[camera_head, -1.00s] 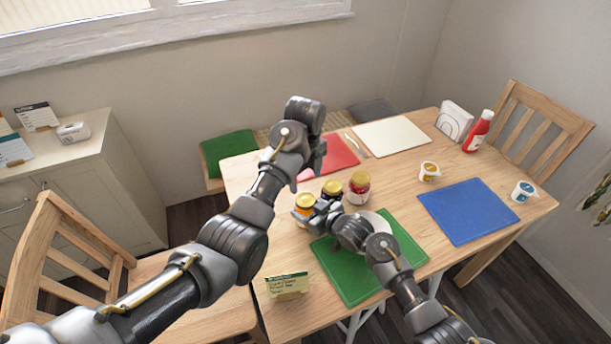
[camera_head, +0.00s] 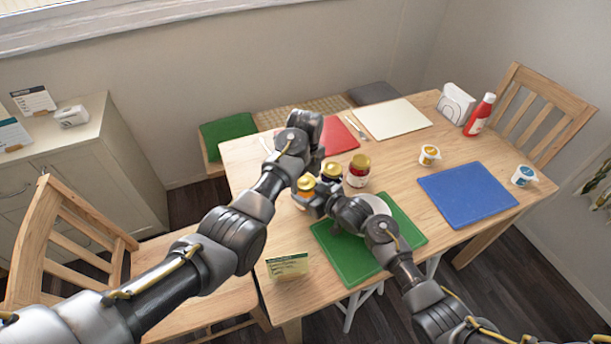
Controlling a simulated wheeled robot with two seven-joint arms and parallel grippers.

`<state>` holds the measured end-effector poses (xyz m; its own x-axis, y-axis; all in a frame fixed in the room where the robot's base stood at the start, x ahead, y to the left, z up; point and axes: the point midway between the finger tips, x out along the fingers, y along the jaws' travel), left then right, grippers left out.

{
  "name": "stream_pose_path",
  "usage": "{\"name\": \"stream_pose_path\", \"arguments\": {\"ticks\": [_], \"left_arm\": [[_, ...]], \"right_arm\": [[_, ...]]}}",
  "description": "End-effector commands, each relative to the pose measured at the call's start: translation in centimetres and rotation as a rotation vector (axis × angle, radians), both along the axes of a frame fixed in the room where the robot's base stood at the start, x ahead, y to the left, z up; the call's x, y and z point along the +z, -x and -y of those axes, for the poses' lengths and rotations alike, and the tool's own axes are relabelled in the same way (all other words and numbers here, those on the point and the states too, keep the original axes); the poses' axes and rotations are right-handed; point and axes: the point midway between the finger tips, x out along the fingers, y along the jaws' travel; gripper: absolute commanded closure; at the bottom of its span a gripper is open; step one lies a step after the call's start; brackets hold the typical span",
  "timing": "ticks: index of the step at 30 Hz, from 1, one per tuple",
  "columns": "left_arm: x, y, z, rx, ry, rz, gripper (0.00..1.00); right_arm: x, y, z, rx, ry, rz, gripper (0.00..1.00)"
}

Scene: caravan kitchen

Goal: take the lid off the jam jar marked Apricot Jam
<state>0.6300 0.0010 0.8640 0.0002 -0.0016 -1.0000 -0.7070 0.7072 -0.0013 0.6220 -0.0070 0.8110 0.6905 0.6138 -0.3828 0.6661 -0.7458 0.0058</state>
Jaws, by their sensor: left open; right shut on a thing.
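Three jars with gold lids stand in a group on the wooden table. The leftmost, an orange jar (camera_head: 305,183), is partly hidden by my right gripper (camera_head: 312,205). A dark jar (camera_head: 331,169) is in the middle and a red jar (camera_head: 358,172) is on the right. Their labels are too small to read, so I cannot confirm which is Apricot Jam. My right gripper is shut on the orange jar, low at its side. My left gripper (camera_head: 311,160) is open, pointing down just above and behind the orange jar's lid. Its fingertips are largely hidden.
A white bowl (camera_head: 376,204) and green mat (camera_head: 347,262) lie by my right arm. A small card (camera_head: 288,266) stands at the near left. A blue mat (camera_head: 467,196), yogurt cups (camera_head: 429,154), ketchup bottle (camera_head: 480,114) and napkin holder (camera_head: 455,104) are to the right.

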Motion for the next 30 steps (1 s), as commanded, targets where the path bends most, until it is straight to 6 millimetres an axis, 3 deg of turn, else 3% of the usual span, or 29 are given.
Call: {"name": "stream_pose_path", "arguments": {"ticks": [2,11,16,20,27,30], "left_arm": [[0.01,-0.01,-0.01,0.000,0.000,0.000,0.33],[0.04,-0.01,-0.01,0.000,0.000,0.000,0.72],[0.05,-0.01,-0.01,0.060,0.000,0.000,0.74],[0.08,0.01,-0.01,0.318,-0.001,0.000,0.74],[0.13,0.04,-0.02,0.931,0.001,-0.001,0.74],[0.15,0.03,-0.03,1.093,0.002,0.000,0.74]], "right_arm": [[-0.05,-0.03,0.08,-0.002,0.001,0.000,1.00],[-0.04,-0.03,0.08,-0.002,0.001,0.000,1.00],[-0.04,-0.03,0.08,-0.002,0.001,0.000,1.00],[-0.04,-0.03,0.08,-0.002,0.001,0.000,1.00],[-0.04,-0.03,0.07,-0.002,0.001,0.000,1.00],[-0.05,-0.02,0.08,-0.002,0.001,0.000,1.00]]}}
